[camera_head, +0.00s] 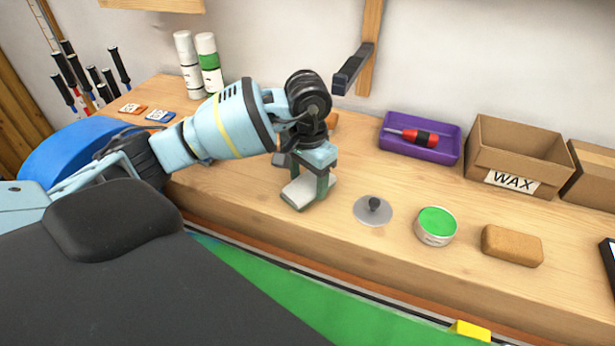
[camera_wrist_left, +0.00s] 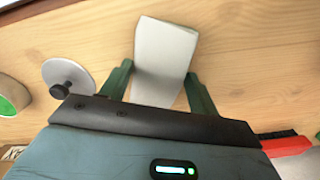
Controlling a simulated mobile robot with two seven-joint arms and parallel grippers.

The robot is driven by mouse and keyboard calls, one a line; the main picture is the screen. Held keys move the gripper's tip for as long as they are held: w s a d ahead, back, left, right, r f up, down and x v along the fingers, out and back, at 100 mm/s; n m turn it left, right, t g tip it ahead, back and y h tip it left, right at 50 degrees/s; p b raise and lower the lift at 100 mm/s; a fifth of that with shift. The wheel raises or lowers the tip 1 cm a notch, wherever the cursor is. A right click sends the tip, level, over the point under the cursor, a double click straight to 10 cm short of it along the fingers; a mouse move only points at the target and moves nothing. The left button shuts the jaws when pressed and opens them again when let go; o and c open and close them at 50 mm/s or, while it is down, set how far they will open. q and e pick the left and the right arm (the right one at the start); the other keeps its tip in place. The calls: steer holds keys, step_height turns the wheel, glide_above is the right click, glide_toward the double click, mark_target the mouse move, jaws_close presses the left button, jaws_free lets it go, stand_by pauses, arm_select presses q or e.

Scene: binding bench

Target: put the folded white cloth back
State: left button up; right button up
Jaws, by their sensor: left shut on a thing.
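The folded white cloth (camera_head: 297,189) is at the bench top, between the fingers of my left gripper (camera_head: 309,192). The left wrist view shows the cloth (camera_wrist_left: 163,55) as a pale, long folded piece with a green finger on each side of it. My left gripper (camera_wrist_left: 161,82) is shut on the cloth and points down. Part of the cloth is hidden behind the fingers in the head view. I cannot tell whether the cloth touches the wood or is slightly above it. My right gripper is in neither view.
Right of the gripper stand a grey disc with a black knob (camera_head: 372,211), a green-topped tin (camera_head: 436,227) and a brown block (camera_head: 512,246). Behind are a purple tray (camera_head: 447,152) with a red-handled tool and a WAX box (camera_head: 540,172). A wall bracket (camera_head: 352,68) juts out above.

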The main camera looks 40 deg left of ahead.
mark_target(308, 183)
arm_select(q)
steer(key=shift+f, duration=0.2)
steer(key=o, duration=0.9)
steer(key=shift+r, duration=0.1)
step_height(308, 183, up, 12)
steer(key=shift+r, duration=0.15)
